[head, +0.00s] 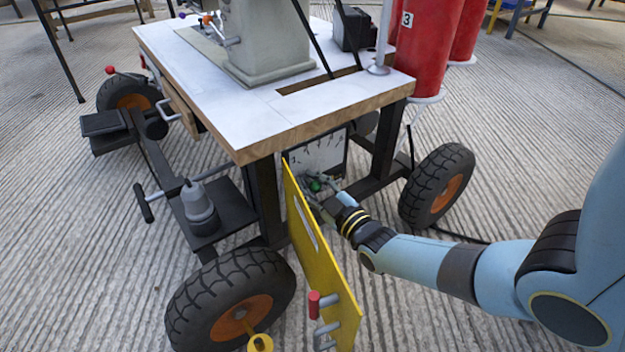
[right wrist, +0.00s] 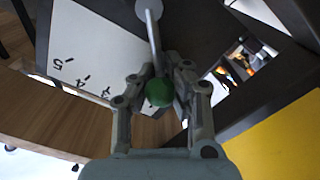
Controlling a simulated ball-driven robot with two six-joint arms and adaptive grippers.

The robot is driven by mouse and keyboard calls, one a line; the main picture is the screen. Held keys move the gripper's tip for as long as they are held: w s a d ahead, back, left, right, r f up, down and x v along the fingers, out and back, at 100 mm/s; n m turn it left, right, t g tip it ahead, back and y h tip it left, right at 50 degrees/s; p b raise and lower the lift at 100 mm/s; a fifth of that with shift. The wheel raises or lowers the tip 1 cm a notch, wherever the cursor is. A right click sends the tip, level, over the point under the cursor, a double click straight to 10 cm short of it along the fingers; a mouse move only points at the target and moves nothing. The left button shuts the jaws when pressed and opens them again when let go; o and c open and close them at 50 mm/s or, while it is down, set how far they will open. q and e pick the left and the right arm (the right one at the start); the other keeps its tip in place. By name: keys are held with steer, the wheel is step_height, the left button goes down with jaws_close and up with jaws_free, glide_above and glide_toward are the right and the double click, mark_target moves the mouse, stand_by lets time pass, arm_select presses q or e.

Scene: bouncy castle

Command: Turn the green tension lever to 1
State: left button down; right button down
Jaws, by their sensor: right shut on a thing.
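The green lever knob (right wrist: 159,93) sits between the fingers of my right gripper (right wrist: 163,85) in the right wrist view, at the end of a thin grey rod. The gripper is shut on it. In the head view the green knob (head: 315,186) shows small at my right gripper (head: 318,192), under the table's corner. A white scale plate (right wrist: 85,45) with black marks and numbers, a 5 and a 4 among them, lies beside the lever. The plate also shows in the head view (head: 318,157). My left gripper is not in view.
A yellow panel (head: 322,262) stands open just left of my right gripper, with a red-knobbed handle (head: 314,304) near its lower end. The wheeled table (head: 225,105) overhangs the scale. A black wheel (head: 437,185) stands to the right. Red cylinders (head: 425,45) stand behind.

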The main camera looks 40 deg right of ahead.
steer(key=shift+s+a+f, duration=0.15)
steer(key=c, duration=1.1)
jaws_free()
steer(key=s, duration=1.2)
steer(key=shift+a, duration=0.3)
steer(key=shift+w, duration=0.1)
